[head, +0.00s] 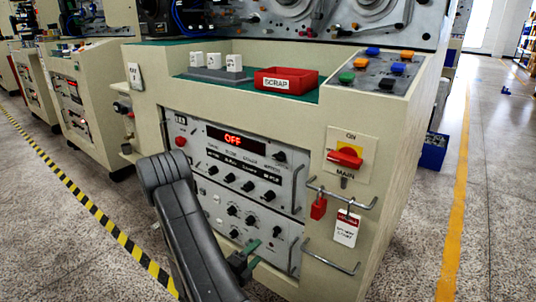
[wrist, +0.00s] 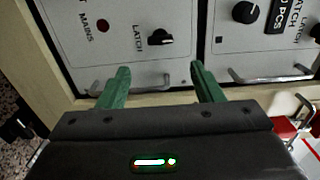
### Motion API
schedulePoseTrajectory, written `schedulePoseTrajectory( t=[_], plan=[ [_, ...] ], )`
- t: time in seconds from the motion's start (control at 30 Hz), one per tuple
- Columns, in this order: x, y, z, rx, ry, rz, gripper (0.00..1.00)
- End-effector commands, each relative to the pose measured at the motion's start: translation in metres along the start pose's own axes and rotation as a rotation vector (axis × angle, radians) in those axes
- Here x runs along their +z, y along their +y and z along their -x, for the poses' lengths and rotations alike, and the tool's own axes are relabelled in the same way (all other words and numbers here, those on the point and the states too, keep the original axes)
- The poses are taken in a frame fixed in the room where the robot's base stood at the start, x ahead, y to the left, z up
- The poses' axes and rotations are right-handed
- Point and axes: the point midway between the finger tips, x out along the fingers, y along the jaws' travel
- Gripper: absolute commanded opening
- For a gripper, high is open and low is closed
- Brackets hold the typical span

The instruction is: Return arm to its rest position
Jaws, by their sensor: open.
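My gripper (wrist: 160,78) shows in the wrist view with its two green fingers wide apart and nothing between them. Beyond the fingers is the lower edge of a grey control panel (wrist: 130,38) with a black LATCH knob (wrist: 160,37). In the head view my gripper (head: 252,256) is low, in front of the lower panel of the beige machine cabinet (head: 388,150). My dark arm rises in front of the panel and bends down to it, hiding part of the panel's left side. I cannot tell whether the fingers touch the panel.
The red MAIN switch (head: 345,157) sits right of the panel, above handle bars holding a red padlock (head: 319,207) and a tag (head: 346,229). A red SCRAP tray (head: 286,81) and white blocks stand on the ledge. The right aisle floor (head: 495,200) is clear.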

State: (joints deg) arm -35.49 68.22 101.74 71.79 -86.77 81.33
Motion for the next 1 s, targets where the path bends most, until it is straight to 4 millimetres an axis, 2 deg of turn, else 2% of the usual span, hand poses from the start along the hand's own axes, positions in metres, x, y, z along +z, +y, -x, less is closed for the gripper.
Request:
schedulePoseTrajectory(
  t=[0.3, 0.5, 0.7, 1.0],
  plan=[
    [-0.001, 0.002, -0.059, -0.001, 0.004, -0.004, 0.60],
    [-0.001, 0.001, -0.088, -0.002, 0.003, -0.003, 0.60],
    [0.000, 0.000, -0.100, -0.001, 0.001, 0.000, 0.60],
    [0.000, -0.001, -0.100, -0.001, 0.000, 0.006, 0.60]
  ],
)
